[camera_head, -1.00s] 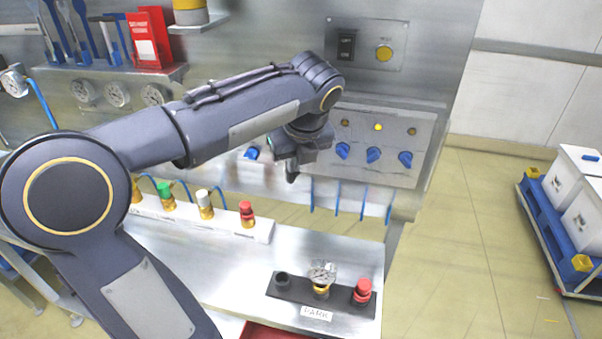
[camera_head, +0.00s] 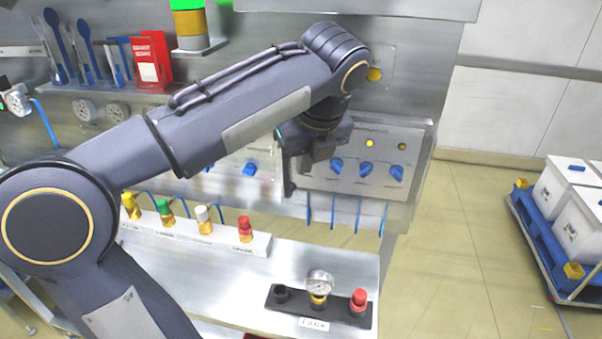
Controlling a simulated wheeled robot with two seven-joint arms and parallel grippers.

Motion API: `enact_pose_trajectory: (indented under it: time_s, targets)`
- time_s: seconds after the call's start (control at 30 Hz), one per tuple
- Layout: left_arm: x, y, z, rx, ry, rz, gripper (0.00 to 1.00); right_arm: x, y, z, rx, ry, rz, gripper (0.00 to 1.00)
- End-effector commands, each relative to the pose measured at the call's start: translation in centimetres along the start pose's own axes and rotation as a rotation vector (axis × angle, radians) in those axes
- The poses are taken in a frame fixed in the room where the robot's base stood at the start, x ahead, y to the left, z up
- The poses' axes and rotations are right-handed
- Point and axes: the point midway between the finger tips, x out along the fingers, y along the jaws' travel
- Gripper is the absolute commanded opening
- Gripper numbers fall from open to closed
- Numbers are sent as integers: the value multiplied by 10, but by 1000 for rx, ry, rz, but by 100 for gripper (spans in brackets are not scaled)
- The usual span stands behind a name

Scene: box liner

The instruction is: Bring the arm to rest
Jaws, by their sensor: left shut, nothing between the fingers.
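My left arm comes in from the left and reaches across in front of the steel panel. My left gripper (camera_head: 289,190) points downward in front of the panel, shut and empty. It hangs above the bench, apart from the coloured fittings below it. The blue knobs (camera_head: 366,170) on the grey control plate show just to its right. The arm hides part of the panel behind it. My right gripper is not in view.
A white strip (camera_head: 190,238) holds several coloured fittings. A black holder marked PARK (camera_head: 333,309) carries a gauge (camera_head: 320,284) and a red-capped fitting (camera_head: 358,301). Blue hoses (camera_head: 333,212) hang below the control plate. A blue cart (camera_head: 545,235) with white boxes stands at right.

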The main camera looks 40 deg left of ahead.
Motion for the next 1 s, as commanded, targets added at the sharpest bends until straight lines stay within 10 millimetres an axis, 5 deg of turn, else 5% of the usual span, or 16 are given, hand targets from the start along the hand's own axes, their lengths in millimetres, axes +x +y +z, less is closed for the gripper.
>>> enact_pose_trajectory:
  time_s: [0.33, 0.47, 0.8, 1.0]
  targets:
    - [-8, 2, -2, -19, 4, -2, 0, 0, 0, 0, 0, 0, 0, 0]
    - [3, 16, -17, -190, 36, -33, 0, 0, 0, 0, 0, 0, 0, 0]
    - [79, 82, -135, -1436, 475, -76, 0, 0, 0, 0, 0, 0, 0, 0]
    - [108, 96, -192, -2047, 773, 54, 0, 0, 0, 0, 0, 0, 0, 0]
